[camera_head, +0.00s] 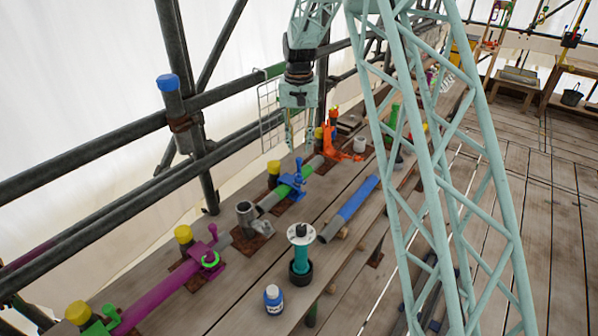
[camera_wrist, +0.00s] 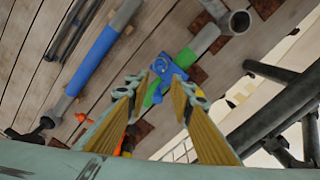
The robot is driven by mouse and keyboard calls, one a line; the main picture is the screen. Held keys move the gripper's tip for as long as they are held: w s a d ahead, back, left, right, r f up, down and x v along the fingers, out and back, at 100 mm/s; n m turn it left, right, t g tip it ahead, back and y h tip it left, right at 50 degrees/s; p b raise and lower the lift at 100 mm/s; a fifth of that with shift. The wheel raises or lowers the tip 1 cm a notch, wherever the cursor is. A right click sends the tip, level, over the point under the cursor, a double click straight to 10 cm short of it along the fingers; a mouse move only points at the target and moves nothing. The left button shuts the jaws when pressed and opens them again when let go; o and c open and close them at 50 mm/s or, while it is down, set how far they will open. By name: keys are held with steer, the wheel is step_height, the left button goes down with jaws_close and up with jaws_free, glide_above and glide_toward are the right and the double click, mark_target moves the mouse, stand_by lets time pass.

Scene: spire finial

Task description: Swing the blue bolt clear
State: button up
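The blue bolt (camera_head: 297,182) is a blue clamp-like fitting with an upright knob, on a green section of the pipe along the plank. In the wrist view the blue bolt (camera_wrist: 168,72) shows just beyond and between my fingertips. My gripper (camera_head: 299,146) hangs above the bolt, fingers pointing down, apart from it. In the wrist view my gripper (camera_wrist: 155,92) is open, with nothing between its fingers. The green pipe section (camera_wrist: 186,58) runs by the bolt; its contact with the bolt is partly hidden.
An orange fitting (camera_head: 343,146) stands behind the bolt. A grey pipe socket (camera_head: 246,216), a teal spindle (camera_head: 301,256) and a small blue bottle (camera_head: 273,299) are in front. Dark scaffold tubes (camera_head: 200,150) run along the left. A yellow-capped post (camera_head: 273,172) stands close beside the bolt.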

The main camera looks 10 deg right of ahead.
mark_target(299, 174)
steer(key=shift+f+p, duration=0.5)
steer(key=shift+f, duration=5.5)
jaws_close()
